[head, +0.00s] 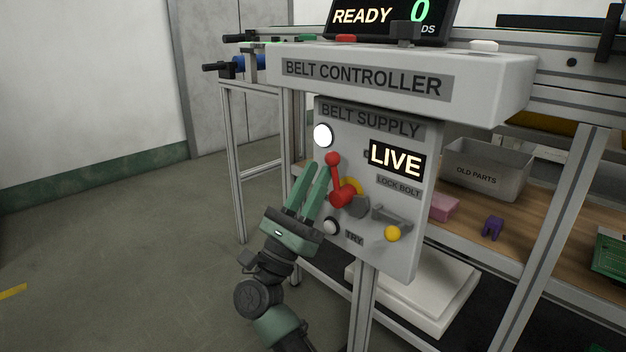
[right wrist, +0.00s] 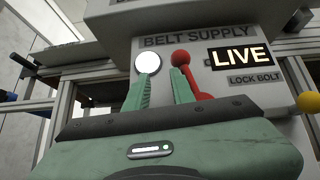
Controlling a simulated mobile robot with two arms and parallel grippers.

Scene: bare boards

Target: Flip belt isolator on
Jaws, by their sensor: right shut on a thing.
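The belt supply panel (head: 400,226) hangs below the belt controller box. Its red lever (head: 337,178) stands nearly upright, leaning slightly left, with a round red knob on top. The lever also shows in the right wrist view (right wrist: 190,75). A lit "LIVE" sign (head: 397,158) is at the panel's upper right. My left gripper is out of view.
The panel also bears a lit white lamp (head: 323,135), a white knob (head: 331,226) by "TRY", and a grey lock bolt with a yellow knob (head: 393,233). An "OLD PARTS" bin (head: 487,168) stands on the wooden shelf behind. The floor at left is clear.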

